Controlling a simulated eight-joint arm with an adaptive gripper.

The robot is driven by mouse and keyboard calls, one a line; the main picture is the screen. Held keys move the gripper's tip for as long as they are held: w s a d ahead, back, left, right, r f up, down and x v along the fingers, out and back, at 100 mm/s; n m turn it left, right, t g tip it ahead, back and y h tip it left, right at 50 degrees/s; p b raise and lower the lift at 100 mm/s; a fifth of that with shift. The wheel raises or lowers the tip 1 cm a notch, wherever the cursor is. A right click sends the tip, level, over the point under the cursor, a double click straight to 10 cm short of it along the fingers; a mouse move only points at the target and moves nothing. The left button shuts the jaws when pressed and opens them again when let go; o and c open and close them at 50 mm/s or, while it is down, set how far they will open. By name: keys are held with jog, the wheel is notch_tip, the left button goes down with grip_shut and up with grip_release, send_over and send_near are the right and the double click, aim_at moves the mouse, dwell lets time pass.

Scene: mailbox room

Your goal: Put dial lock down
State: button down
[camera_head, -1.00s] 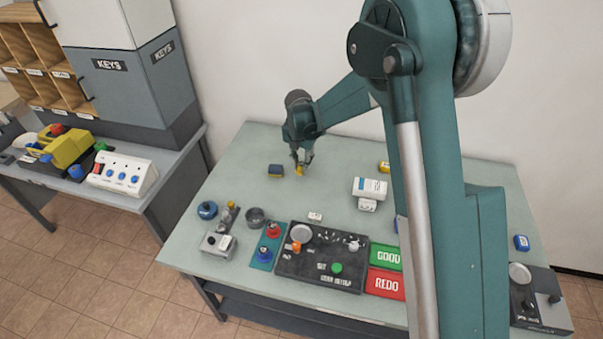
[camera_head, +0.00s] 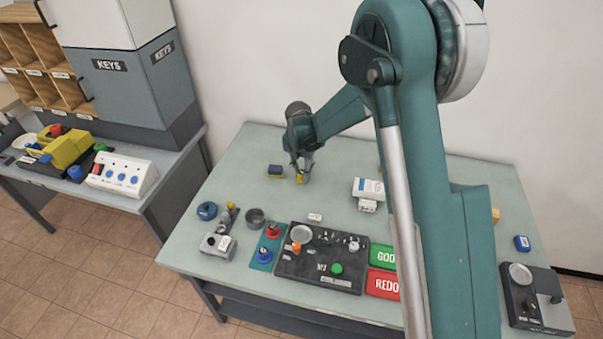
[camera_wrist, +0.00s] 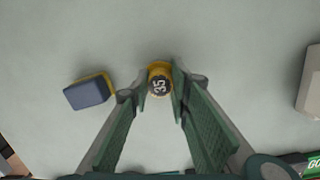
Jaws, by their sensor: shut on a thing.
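The dial lock, a small yellow piece with a dark face marked 35, shows in the wrist view (camera_wrist: 160,82) between my fingertips. In the head view the yellow dial lock (camera_head: 301,178) sits at the lower end of my gripper (camera_head: 301,170), at or just above the back left of the table. My gripper, also in the wrist view (camera_wrist: 162,92), is shut on it. Whether the lock touches the table is hard to tell.
A blue and yellow block (camera_head: 275,171) lies just left of my gripper; it also shows in the wrist view (camera_wrist: 89,92). A white box (camera_head: 368,187) stands to the right. A dark panel (camera_head: 322,262) and green and red pads are nearer the front.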

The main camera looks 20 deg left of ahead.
aim_at(301, 174)
jog(key=shift+f, duration=0.15)
jog(key=c, duration=2.1)
grip_release()
jog(key=shift+c, duration=0.2)
notch_tip(301, 174, up, 12)
jog(key=s+p, duration=0.1)
jog(key=shift+s, duration=0.15)
